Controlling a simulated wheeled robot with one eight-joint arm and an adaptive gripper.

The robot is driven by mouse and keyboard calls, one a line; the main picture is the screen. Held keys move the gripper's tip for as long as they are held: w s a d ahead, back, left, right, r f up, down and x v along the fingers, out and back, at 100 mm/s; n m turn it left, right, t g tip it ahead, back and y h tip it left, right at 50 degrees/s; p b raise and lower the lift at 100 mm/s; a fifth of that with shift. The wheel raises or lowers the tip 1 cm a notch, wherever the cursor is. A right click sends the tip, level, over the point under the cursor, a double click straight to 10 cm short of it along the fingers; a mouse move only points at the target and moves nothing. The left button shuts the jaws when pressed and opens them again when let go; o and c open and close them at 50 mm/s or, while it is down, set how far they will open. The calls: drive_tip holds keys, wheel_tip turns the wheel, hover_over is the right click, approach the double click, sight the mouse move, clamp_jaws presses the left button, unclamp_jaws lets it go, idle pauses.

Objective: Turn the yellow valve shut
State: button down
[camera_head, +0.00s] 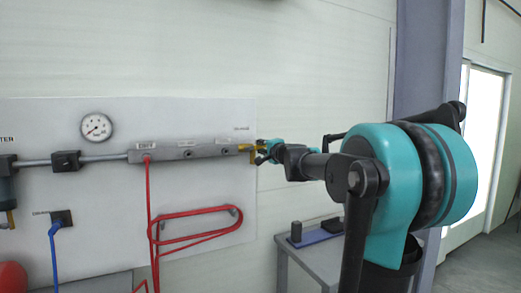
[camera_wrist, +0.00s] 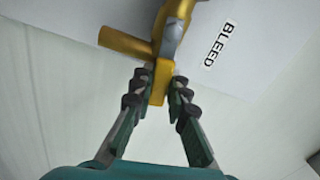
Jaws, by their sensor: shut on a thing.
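The yellow valve (camera_head: 245,149) sits at the right end of the grey manifold bar on the wall panel. In the wrist view, its yellow body (camera_wrist: 172,15) shows at the top, with a yellow spout (camera_wrist: 124,42) to the left and a flat yellow handle (camera_wrist: 158,84) pointing down toward me. My gripper (camera_wrist: 159,88) is shut on the handle, with a finger on each side of it. In the head view, my gripper (camera_head: 262,152) reaches the valve from the right and partly covers it. A label reading BLEED (camera_wrist: 219,43) is beside the valve.
A pressure gauge (camera_head: 97,127) is on the panel at upper left. A red hose (camera_head: 149,215) hangs from the manifold (camera_head: 175,154), and a red coil (camera_head: 200,212) hangs on the panel. A small grey table (camera_head: 320,257) stands below my arm.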

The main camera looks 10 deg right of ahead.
sight(248, 147)
drive_tip(key=n, duration=0.1)
drive_tip(key=r+n, duration=0.1)
drive_tip(key=n, duration=0.1)
drive_tip(key=shift+s+a+r+n, duration=0.1)
drive_tip(key=shift+a+r+n, duration=0.15)
drive_tip(key=shift+n, duration=0.05)
drive_tip(key=n, duration=0.1)
drive_tip(key=r+n, duration=0.1)
drive_tip(key=n, duration=0.1)
drive_tip(key=a+n, duration=0.1)
drive_tip(key=shift+s+a+r+n, duration=0.1)
drive_tip(key=shift+s+r+n, duration=0.1)
drive_tip(key=shift+r+n, duration=0.15)
drive_tip(key=n, duration=0.1)
drive_tip(key=a+n, duration=0.1)
drive_tip(key=r+n, duration=0.1)
drive_tip(key=n, duration=0.1)
drive_tip(key=shift+s+a, duration=0.3)
drive_tip(key=shift+a, duration=0.05)
drive_tip(key=shift+s+a+r+n, duration=0.1)
drive_tip(key=shift+a+n, duration=0.15)
drive_tip(key=shift+n, duration=0.4)
drive_tip(key=shift+s+a+f+n, duration=0.1)
drive_tip(key=shift+a+n, duration=0.2)
drive_tip(key=shift+n, duration=0.35)
drive_tip(key=shift+s+a+r+n, duration=0.1)
drive_tip(key=shift+a+n, duration=0.15)
drive_tip(key=shift+n, duration=0.4)
drive_tip(key=c, duration=1.5)
unclamp_jaws()
